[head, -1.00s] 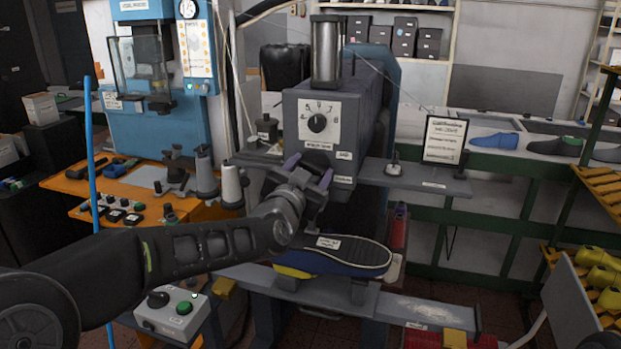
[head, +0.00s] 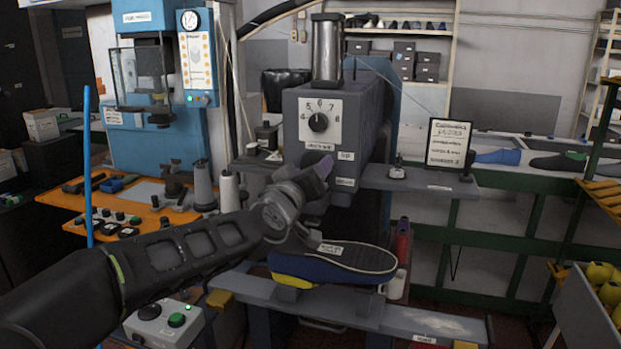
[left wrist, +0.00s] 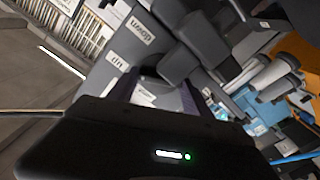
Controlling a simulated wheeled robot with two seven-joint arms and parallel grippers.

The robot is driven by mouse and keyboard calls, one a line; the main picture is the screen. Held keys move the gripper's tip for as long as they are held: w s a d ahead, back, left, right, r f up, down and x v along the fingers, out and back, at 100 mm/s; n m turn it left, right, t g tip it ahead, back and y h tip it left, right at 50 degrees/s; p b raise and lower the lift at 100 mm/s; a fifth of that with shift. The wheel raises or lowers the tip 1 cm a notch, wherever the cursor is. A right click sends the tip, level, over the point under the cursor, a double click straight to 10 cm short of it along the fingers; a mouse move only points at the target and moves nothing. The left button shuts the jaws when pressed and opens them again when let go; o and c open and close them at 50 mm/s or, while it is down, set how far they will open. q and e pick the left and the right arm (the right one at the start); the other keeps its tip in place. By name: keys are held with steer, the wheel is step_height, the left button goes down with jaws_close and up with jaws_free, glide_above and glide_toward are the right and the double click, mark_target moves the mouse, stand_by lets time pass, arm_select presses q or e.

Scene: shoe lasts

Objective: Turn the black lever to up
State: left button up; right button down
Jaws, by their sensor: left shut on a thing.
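The grey machine (head: 362,118) stands in the middle of the head view, with a numbered dial (head: 318,122) on its front. Below the dial are small labels, one reading UP (head: 345,156) and a lower one (head: 344,182). In the left wrist view the labels UP (left wrist: 117,62) and DOWN (left wrist: 138,30) are close in front of the gripper. My left gripper (head: 320,172) is at the machine's front beside these labels, shut on the black lever. Gripper and wrist hide most of the lever, so its exact angle cannot be told. My right gripper is not in view.
A shoe sole piece (head: 345,258) lies on the support just below the gripper. A grey shelf with a sign (head: 448,143) juts out at right. A control box (head: 165,318) sits below my left arm. An orange bench (head: 140,190) with tools is at left.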

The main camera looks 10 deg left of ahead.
arm_select(q)
steer(key=shift+f+n, duration=0.1)
steer(key=shift+n, duration=0.4)
steer(key=o, duration=1.4)
steer(key=shift+c, duration=0.2)
steer(key=s, duration=0.7)
steer(key=shift+s+a+b, duration=0.25)
steer(key=shift+s+b, duration=0.1)
steer(key=shift+s, duration=0.05)
